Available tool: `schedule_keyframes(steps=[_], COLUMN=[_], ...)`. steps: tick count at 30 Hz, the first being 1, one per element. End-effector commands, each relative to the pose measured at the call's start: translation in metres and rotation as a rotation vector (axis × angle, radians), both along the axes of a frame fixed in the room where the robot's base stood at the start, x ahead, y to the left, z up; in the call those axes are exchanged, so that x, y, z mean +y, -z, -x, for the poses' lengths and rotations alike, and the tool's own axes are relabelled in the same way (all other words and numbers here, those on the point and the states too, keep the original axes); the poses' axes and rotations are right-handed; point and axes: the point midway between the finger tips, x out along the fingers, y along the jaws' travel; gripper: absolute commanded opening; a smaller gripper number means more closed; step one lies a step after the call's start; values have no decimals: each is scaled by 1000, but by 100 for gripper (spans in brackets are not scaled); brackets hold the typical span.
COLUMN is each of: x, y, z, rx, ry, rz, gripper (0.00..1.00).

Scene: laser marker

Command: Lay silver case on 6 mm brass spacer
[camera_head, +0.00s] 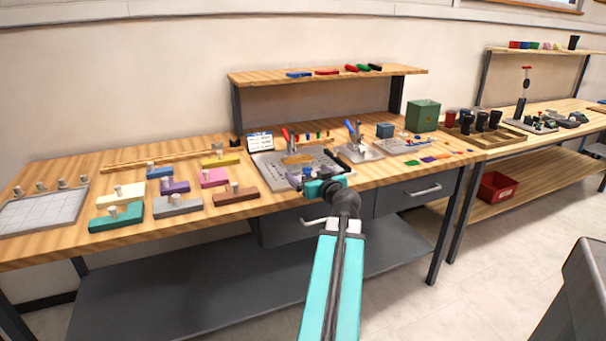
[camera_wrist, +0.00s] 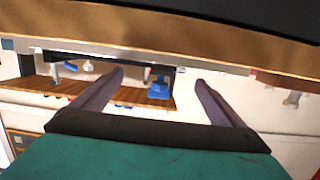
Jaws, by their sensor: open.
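My gripper (camera_head: 308,176) is at the front edge of the wooden bench, in front of the grey perforated plate (camera_head: 272,178). In the wrist view my gripper (camera_wrist: 160,78) has its two fingers wide apart, with nothing held between them. A flat brass-coloured piece (camera_head: 297,159) lies on the grey plate, behind my gripper; I cannot tell whether it is the 6 mm spacer. I cannot make out the silver case for certain in either view. My arm and gripper hide part of the plate's front.
Coloured blocks with pale knobs (camera_head: 178,205) and a light grid plate (camera_head: 45,212) fill the bench's left. A toggle clamp fixture (camera_head: 358,145), a green bin (camera_head: 422,115) and small coloured pieces stand right. A shelf (camera_head: 330,75) spans the back.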

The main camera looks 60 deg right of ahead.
Motion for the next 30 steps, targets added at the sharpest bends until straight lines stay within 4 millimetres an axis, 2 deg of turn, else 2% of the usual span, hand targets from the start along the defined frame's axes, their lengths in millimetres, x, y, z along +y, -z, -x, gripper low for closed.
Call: schedule_keyframes(steps=[5,30], x=[14,20], y=[-2,-4], z=[17,27], rx=[0,-2], ry=[0,-8], rz=[0,5], gripper=[93,93])
